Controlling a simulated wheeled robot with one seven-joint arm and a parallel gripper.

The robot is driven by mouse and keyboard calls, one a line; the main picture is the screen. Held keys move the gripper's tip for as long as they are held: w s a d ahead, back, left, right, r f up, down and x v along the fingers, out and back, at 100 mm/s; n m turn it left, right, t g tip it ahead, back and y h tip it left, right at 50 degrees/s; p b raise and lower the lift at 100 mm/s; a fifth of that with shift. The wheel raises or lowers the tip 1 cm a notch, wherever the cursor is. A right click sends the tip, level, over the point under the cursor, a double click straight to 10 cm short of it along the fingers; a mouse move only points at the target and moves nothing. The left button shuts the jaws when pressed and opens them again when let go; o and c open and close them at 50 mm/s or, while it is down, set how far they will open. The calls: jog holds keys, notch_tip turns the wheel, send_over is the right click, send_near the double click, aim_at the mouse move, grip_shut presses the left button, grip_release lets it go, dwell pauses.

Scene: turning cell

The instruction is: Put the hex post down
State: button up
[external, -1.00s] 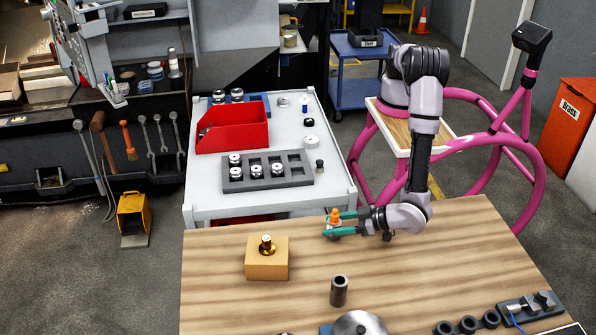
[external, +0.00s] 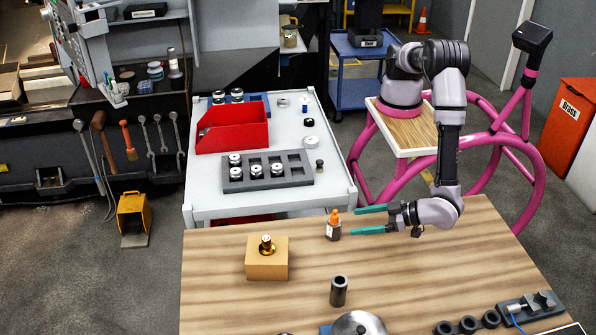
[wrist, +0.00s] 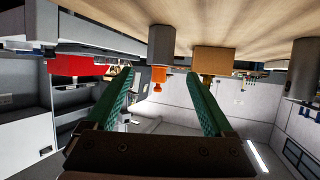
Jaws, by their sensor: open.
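In the wrist view, which is upside down, the dark piece (wrist: 161,45) hangs from the table top beyond the fingertips, between the fingers (wrist: 160,80).
A tan block (external: 267,262) with a brass fitting (external: 266,244) stands left of the piece. A dark hollow cylinder (external: 339,292) stands nearer the front. A grey cart (external: 335,190) with a red bin (external: 232,130) lies beyond the table.

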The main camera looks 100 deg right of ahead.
jog(key=shift+v, duration=1.8)
